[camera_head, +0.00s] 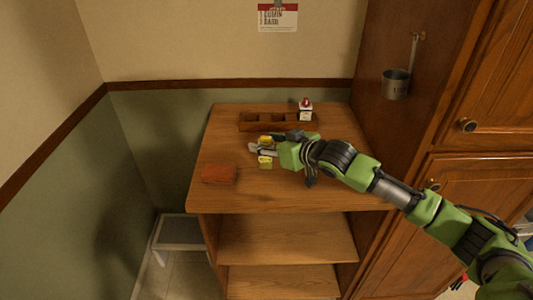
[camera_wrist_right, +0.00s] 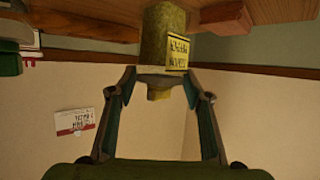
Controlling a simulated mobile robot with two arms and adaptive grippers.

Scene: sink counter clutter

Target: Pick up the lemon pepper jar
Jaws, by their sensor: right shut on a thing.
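The lemon pepper jar (camera_wrist_right: 161,30) is a yellow jar with a yellow label, whose print is too small to read surely. In the right wrist view it appears upside down between the two fingertips of my right gripper (camera_wrist_right: 160,82). The right gripper (camera_head: 262,149) is shut on the jar. In the head view, yellow parts of the jar (camera_head: 265,161) show above and below the fingers, over the wooden counter. I cannot tell whether its base touches the counter. My left gripper is not in view.
A reddish-brown block (camera_head: 219,173) lies left of the gripper on the counter (camera_head: 240,199). Behind stands a wooden compartment rack (camera_head: 258,126), with a white, red-topped container (camera_head: 305,109) at its right end. A metal cup (camera_head: 395,85) hangs on the cabinet side. The counter's front is clear.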

